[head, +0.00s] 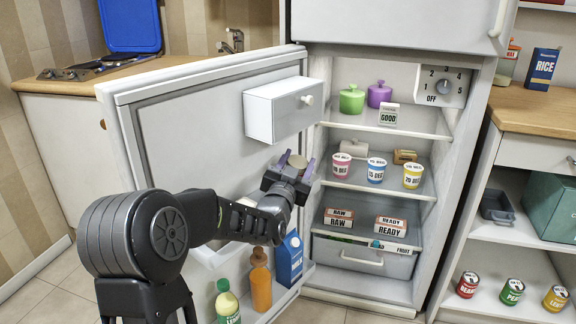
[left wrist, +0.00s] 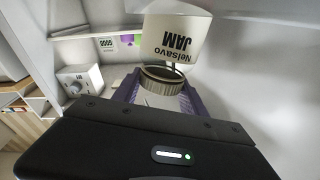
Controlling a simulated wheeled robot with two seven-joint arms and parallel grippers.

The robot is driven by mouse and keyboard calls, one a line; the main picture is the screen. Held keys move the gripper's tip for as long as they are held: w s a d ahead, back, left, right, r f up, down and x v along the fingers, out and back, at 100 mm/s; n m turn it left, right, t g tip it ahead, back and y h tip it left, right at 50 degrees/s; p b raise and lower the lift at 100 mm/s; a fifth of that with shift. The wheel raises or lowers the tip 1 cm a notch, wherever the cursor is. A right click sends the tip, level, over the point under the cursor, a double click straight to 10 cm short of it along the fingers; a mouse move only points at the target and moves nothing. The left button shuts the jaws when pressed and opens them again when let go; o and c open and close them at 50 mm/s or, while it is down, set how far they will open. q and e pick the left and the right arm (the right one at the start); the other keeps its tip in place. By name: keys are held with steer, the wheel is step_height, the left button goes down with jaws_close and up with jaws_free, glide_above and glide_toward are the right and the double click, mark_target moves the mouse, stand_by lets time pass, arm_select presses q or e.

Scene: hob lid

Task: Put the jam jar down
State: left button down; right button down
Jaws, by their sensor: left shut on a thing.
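The jam jar (left wrist: 178,42) has a white label reading "Nelsavo JAM", upside down in the left wrist view, and a ridged lid. My left gripper (left wrist: 163,88) is shut on it near the lid, with a purple finger on either side. In the head view the gripper (head: 290,172) is beside the inner face of the open fridge door (head: 195,140), below the white door box. What lies under the jar is hidden. My right gripper is not in view.
The white door box (head: 273,110) hangs just above. The lower door rack holds a blue carton (head: 289,260), an orange bottle (head: 260,282) and a green-capped bottle (head: 227,303). Fridge shelves at the right hold labelled pots (head: 376,170) and two lidded pots (head: 352,98).

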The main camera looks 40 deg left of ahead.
arm_select(q)
steer(key=a+n, duration=0.1)
steer(key=a, duration=0.1)
steer(key=a+n+g, duration=0.1)
steer(key=n, duration=0.1)
steer(key=shift+a+r+n, duration=0.2)
steer(key=shift+a+n, duration=0.1)
steer(key=shift+a, duration=0.05)
steer(key=shift+d+f+b, duration=0.1)
steer(key=shift+f+b, duration=0.35)
steer(key=shift+f, duration=0.4)
steer(key=shift+w, duration=0.1)
steer(key=shift+f, duration=0.2)
steer(key=c, duration=0.9)
jaws_free()
